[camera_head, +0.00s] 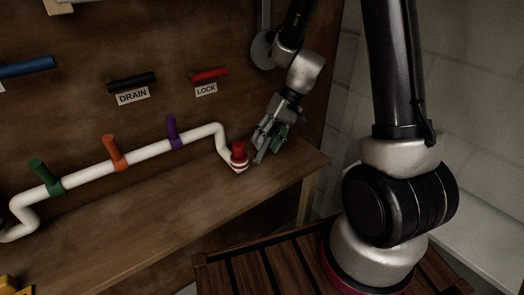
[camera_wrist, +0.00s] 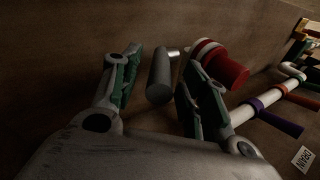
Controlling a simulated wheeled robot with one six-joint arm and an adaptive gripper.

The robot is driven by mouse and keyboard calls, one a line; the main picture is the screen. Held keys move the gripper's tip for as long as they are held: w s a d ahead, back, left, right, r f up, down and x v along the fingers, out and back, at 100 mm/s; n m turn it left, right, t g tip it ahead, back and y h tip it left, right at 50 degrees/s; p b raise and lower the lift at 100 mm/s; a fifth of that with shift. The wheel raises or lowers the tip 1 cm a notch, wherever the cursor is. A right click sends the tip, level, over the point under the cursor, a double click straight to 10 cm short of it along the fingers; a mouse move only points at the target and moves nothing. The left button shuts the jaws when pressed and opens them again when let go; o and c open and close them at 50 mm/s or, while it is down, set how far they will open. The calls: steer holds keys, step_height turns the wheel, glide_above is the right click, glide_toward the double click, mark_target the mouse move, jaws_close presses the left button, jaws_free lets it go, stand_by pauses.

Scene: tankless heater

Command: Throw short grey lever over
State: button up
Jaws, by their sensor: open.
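The short grey lever (camera_wrist: 160,76) shows in the wrist view as a dark grey stub with a paler metal piece at its upper right end. It stands between the two fingers of my gripper (camera_wrist: 164,64), which are spread apart. I see a gap on the left side; the right finger is close, and I cannot tell whether it touches. In the head view my gripper (camera_head: 266,142) is low by the board, just right of the red cap (camera_head: 240,151). The grey lever cannot be made out there, probably hidden by the gripper.
A white pipe (camera_head: 145,152) with green, orange and purple handles runs left from the red cap. A wooden ledge (camera_head: 200,190) lies below. Black DRAIN (camera_head: 132,82) and red LOCK (camera_head: 210,75) handles are above. A grey round plate (camera_head: 262,50) sits behind my arm.

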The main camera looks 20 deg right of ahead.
mark_target(261, 151)
steer(key=x, duration=0.4)
steer(key=shift+f, duration=0.1)
steer(key=shift+a, duration=0.1)
jaws_close()
